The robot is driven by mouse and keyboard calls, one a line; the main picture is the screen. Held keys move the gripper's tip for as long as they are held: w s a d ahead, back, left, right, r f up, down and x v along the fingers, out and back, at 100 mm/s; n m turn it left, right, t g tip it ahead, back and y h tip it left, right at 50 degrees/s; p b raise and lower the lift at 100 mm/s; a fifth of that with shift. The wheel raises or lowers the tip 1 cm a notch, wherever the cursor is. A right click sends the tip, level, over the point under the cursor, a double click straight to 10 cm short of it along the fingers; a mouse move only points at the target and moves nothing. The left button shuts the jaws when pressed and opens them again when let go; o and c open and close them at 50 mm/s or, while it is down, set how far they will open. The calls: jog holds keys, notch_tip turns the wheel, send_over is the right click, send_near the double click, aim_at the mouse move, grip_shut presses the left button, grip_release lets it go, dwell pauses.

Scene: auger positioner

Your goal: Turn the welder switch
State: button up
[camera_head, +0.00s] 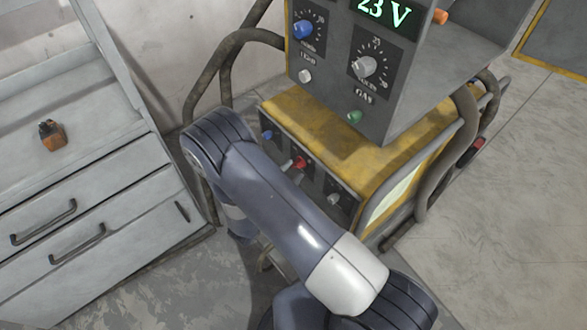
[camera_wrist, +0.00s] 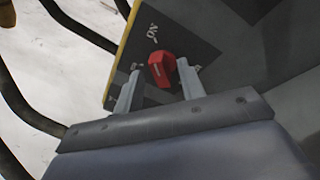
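In the wrist view, a red switch (camera_wrist: 161,70) with a pale line on its face sits on a dark grey panel. An ON label (camera_wrist: 152,31) is above it, and another label at its left is partly hidden. My gripper (camera_wrist: 157,80) is open, with one finger on each side of the switch. The right finger is very close to it; I cannot tell if they touch. The left finger stands apart. In the head view, the yellow and grey welder (camera_head: 400,150) stands behind my arm. A red knob (camera_head: 300,162) shows on its front.
A control box with a 23 V display (camera_head: 384,12) and dials stands on the welder. Thick hoses (camera_head: 222,62) run along its sides. A grey drawer cabinet (camera_head: 100,215) with a small orange object (camera_head: 52,137) is at left.

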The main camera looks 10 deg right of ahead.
jog(key=shift+x, duration=0.8)
grip_shut()
